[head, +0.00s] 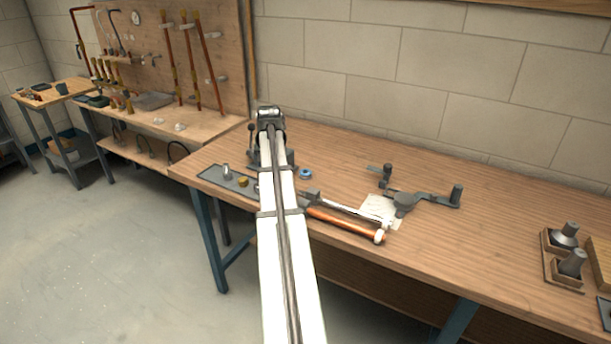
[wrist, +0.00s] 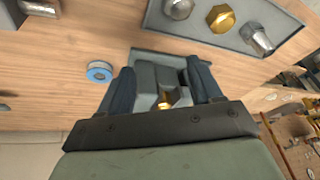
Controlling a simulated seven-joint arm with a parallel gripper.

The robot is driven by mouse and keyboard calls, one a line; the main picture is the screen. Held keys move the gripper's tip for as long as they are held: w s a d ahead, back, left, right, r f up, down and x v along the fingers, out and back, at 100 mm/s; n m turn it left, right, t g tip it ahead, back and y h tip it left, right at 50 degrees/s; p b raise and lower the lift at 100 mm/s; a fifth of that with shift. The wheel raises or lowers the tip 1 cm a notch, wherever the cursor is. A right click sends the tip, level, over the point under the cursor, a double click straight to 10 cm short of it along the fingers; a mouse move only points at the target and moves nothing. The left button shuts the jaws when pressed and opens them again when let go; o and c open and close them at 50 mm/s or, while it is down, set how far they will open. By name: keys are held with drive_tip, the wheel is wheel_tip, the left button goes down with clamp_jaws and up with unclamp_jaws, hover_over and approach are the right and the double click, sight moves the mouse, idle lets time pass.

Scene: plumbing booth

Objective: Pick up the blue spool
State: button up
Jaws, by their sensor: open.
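Beyond the fingers in the wrist view is a grey vise-like block (wrist: 160,73) on a flat plate. In the head view my arm hides the fingertips.
A grey tray (wrist: 272,12) with several metal fittings lies near the vise. In the head view, an orange-handled tool (head: 345,225), a paper sheet (head: 378,207) and a dark grey bending tool (head: 405,200) lie right of my arm. The bench's back middle is clear.

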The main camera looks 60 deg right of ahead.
drive_tip(key=s+d+r+m+g+h, duration=0.1)
drive_tip(key=s+d+r+m, duration=0.1)
drive_tip(key=s+d+r, duration=0.4)
approach(305, 170)
wheel_tip(305, 170, down, 3)
drive_tip(key=shift+w+r, duration=0.1)
drive_tip(key=shift+w, duration=0.05)
drive_tip(key=shift+s+x, duration=0.15)
drive_tip(key=shift+x, duration=1.15)
drive_tip(key=shift+s+x, duration=0.15)
drive_tip(key=shift+x, duration=1.2)
drive_tip(key=shift+a, duration=0.1)
drive_tip(key=c, duration=0.8)
